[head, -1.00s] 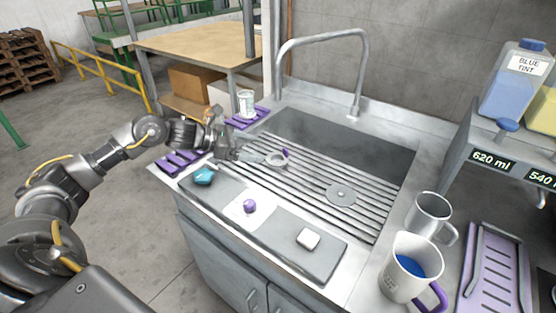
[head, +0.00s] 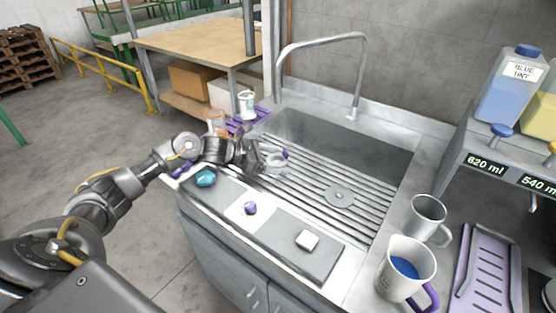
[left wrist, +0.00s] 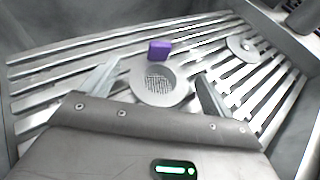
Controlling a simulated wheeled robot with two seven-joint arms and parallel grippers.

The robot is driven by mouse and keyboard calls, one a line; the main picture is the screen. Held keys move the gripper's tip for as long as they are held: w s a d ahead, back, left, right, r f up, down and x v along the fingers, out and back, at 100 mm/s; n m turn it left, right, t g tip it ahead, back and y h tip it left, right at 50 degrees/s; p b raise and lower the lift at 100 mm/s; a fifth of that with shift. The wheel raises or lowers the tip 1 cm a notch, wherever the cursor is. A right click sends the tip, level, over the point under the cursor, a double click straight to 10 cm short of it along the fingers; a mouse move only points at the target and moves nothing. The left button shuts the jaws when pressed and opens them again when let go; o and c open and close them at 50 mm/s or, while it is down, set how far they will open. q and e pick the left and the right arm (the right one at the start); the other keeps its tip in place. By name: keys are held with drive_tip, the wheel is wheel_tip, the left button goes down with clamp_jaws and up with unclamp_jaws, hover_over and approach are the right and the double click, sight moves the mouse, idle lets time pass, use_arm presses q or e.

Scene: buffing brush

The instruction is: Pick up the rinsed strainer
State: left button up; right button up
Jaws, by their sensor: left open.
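The strainer is a small grey ring with a mesh centre and a purple tab. It lies on the slatted rack over the sink, partly hidden by my gripper in the head view (head: 277,161). In the left wrist view the strainer (left wrist: 158,82) lies between and a little beyond my two fingers, with its purple tab (left wrist: 159,50) on the far side. My left gripper (head: 268,163) is open above the rack; its fingers also show in the left wrist view (left wrist: 155,95). I see no clear contact with the strainer. My right gripper is not in view.
The slatted rack (head: 312,194) also holds a flat grey disc (head: 339,195). Two mugs (head: 427,217) (head: 398,276) stand right; a faucet (head: 357,80) rises behind.

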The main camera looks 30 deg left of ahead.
use_arm(q)
drive_tip(key=c, duration=1)
drive_tip(key=shift+c, duration=0.6)
drive_tip(key=shift+r, duration=0.1)
